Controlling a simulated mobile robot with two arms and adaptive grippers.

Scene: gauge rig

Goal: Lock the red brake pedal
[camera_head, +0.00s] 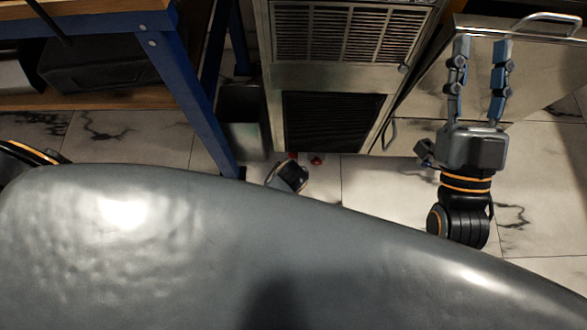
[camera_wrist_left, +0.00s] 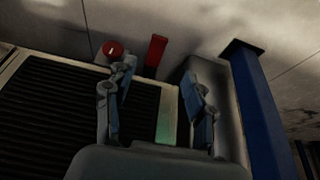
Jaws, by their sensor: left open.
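In the left wrist view a flat, upright red piece (camera_wrist_left: 155,51), which looks like the pedal, stands beyond the fingers of my left gripper (camera_wrist_left: 160,76). A round red knob (camera_wrist_left: 112,49) with a light mark sits to its left, behind the left fingertip. The left gripper is open and empty, apart from both. In the head view two small red bits, one of them here (camera_head: 316,160), show at the foot of the vented cabinet (camera_head: 333,72); I cannot tell which is which. My right gripper (camera_head: 480,48) is open and empty in front of a metal cabinet.
A blue-legged workbench (camera_head: 178,85) stands at the left. A dark bin (camera_head: 243,115) is between it and the vented cabinet. The metal cabinet with handles (camera_head: 537,85) is at the right. A blue post (camera_wrist_left: 258,105) rises right of my left gripper. Marble-tiled floor (camera_head: 365,190) shows between.

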